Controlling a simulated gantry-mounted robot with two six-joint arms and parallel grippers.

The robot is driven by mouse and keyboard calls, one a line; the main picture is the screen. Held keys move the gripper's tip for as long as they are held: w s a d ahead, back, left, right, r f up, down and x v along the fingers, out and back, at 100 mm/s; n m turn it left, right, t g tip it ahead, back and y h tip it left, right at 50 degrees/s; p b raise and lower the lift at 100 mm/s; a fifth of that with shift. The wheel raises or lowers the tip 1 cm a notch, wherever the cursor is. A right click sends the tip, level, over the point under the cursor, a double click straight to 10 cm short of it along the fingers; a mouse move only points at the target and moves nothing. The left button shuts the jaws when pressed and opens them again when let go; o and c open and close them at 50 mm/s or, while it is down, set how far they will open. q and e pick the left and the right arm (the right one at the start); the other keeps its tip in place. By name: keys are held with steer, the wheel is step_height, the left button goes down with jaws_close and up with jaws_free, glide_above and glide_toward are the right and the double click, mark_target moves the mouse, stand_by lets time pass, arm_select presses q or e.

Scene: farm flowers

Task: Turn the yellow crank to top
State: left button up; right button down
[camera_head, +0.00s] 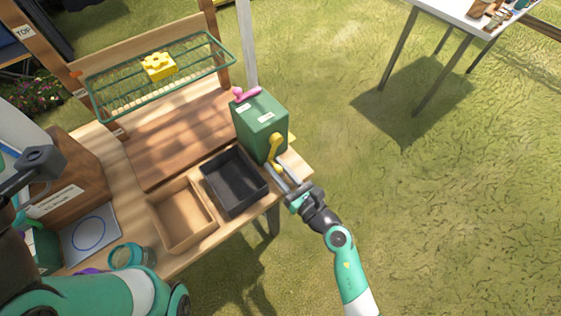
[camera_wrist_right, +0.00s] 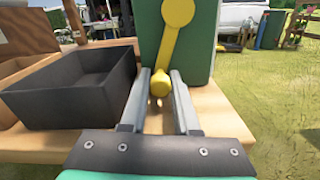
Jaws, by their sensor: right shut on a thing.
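The yellow crank (camera_head: 275,147) is on the side of a green box (camera_head: 262,124) at the table's right end. Its arm hangs down, leaning slightly left in the right wrist view (camera_wrist_right: 170,45), from a round hub at the top to a rounded handle (camera_wrist_right: 160,83) at the bottom. My right gripper (camera_head: 285,178) is shut on that handle, its two grey fingers on either side of it. My left arm shows at the lower left; its fingers cannot be made out there.
A black tray (camera_head: 236,208) and a light wooden tray (camera_head: 160,228) lie left of the green box. A green wire basket (camera_head: 100,113) holding a yellow piece (camera_head: 158,66) is at the back. A pink part (camera_head: 246,95) sits on the box top.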

steer(key=shift+s+a+r+m+p, duration=0.3)
steer(key=shift+a+r+m+p, duration=0.2)
steer(key=shift+m, duration=0.2)
steer(key=shift+s+a+m, duration=0.1)
steer(key=shift+m, duration=0.2)
steer(key=shift+f, duration=0.1)
arm_select(q)
step_height(320, 180, up, 2)
steer(key=shift+r, duration=0.25)
arm_select(e)
steer(key=c, duration=0.7)
jaws_free()
steer(key=shift+o, duration=0.2)
steer(key=shift+s+d+p, duration=0.2)
steer(key=shift+s+p, duration=0.15)
arm_select(q)
step_height(320, 180, up, 3)
steer(key=p, duration=0.2)
steer(key=shift+r+p, duration=0.15)
steer(key=shift+p, duration=0.2)
arm_select(e)
steer(key=v, duration=1.1)
